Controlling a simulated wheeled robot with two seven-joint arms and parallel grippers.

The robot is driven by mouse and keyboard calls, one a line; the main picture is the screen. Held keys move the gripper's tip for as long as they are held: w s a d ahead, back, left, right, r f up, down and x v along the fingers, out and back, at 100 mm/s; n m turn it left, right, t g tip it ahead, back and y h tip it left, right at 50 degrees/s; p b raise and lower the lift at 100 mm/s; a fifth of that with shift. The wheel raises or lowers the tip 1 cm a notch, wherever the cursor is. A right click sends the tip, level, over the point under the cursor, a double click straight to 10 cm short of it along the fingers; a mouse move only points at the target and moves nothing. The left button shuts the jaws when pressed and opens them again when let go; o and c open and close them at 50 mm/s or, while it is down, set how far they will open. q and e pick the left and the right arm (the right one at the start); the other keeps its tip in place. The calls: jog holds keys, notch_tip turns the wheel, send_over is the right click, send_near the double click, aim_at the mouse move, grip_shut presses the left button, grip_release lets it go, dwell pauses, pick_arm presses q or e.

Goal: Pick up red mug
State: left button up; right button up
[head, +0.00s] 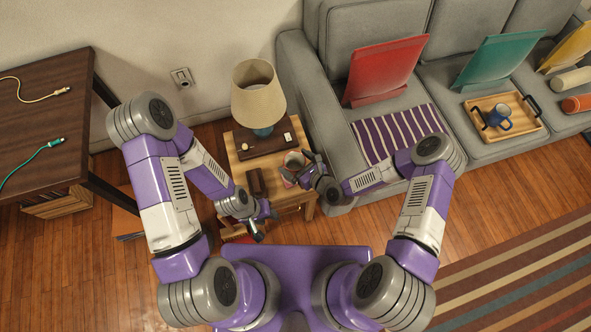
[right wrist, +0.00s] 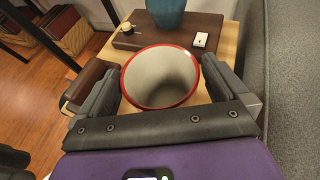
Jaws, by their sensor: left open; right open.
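The red mug (right wrist: 160,82), with a red rim and pale inside, stands upright on the wooden side table (head: 240,158). It also shows in the head view (head: 294,160), partly hidden by my right gripper. My right gripper (head: 300,174) is open, its two fingers either side of the mug in the right wrist view (right wrist: 162,68). I cannot tell whether they touch it. The mug's handle is not visible. My left gripper (head: 260,226) is open and empty, low near the table's front left corner.
A lamp (head: 259,97) and a dark brown box (head: 262,140) stand behind the mug. A brown object (head: 257,183) lies left of it. The grey sofa (head: 298,62) is close on the right, with a blue mug (head: 497,116) on a wooden tray (head: 530,128). A dark desk (head: 50,125) stands left.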

jog(key=c, duration=1.1)
